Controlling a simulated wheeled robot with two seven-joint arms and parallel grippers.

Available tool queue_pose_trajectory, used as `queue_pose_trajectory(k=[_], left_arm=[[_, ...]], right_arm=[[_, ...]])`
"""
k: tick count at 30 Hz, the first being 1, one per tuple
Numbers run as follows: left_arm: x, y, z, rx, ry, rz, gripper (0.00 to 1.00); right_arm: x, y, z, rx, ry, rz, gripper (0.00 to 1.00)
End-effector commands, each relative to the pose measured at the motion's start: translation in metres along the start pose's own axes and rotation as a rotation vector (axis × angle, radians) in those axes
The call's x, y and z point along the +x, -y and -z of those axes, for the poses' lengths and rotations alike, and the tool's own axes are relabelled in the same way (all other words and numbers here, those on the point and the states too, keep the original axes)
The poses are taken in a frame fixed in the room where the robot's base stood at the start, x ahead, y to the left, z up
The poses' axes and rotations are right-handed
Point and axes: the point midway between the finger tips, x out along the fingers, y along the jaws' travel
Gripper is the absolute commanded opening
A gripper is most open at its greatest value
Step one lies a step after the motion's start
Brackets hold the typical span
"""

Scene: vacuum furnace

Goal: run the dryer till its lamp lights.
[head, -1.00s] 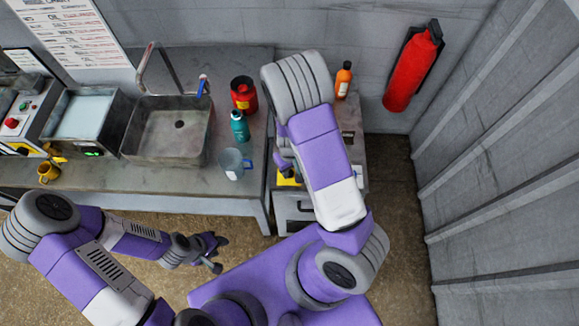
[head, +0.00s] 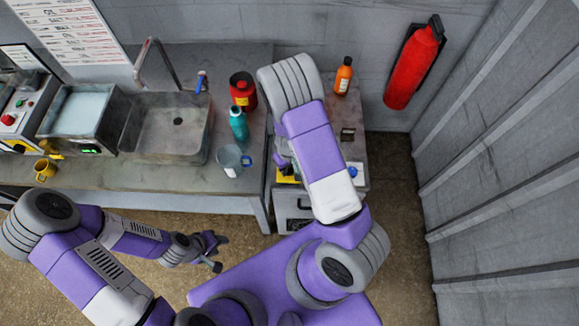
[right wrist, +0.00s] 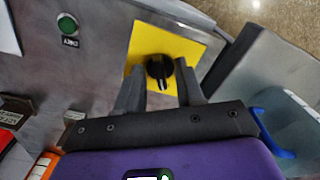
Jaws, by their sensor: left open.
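The dryer (head: 354,147) is a grey cabinet at the right end of the bench, partly hidden by my right arm in the head view. In the right wrist view its top panel has a yellow plate (right wrist: 199,50) with a black knob (right wrist: 160,71). A round green lamp (right wrist: 67,25) with a small label sits to the left and looks dark. My right gripper (right wrist: 160,80) is open, its fingers apart on either side of the knob; contact cannot be told. My left gripper (head: 214,252) is open and empty over the floor in front of the bench.
A clear jug (head: 230,160) with a blue handle, a teal bottle (head: 238,124) and a red can (head: 243,92) stand left of the dryer. An orange bottle (head: 343,76) stands behind. A sink (head: 165,145) is further left. The floor on the right is clear.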

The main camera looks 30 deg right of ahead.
Motion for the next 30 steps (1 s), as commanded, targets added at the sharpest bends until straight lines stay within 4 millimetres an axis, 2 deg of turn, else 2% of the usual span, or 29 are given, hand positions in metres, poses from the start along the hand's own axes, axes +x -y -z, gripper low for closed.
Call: queue_pose_trajectory(k=[2, 9, 22, 30], left_arm=[[-0.0001, 0.0000, 0.0000, 0.000, 0.000, 0.000, 0.43], [-0.0001, 0.0000, 0.0000, 0.000, 0.000, 0.000, 0.43], [-0.0010, -0.0004, -0.0001, 0.000, 0.000, 0.000, 0.43], [-0.0042, -0.0016, -0.0002, 0.000, 0.000, 0.000, 0.43]], right_arm=[[-0.0002, 0.0000, -0.0001, 0.000, 0.000, 0.000, 0.37], [-0.0003, -0.0001, -0.0002, 0.000, 0.001, 0.000, 0.00], [-0.0005, 0.0001, -0.0004, 0.039, 0.001, 0.000, 0.00], [-0.0010, 0.0004, -0.0002, 0.200, 0.001, -0.001, 0.00]])
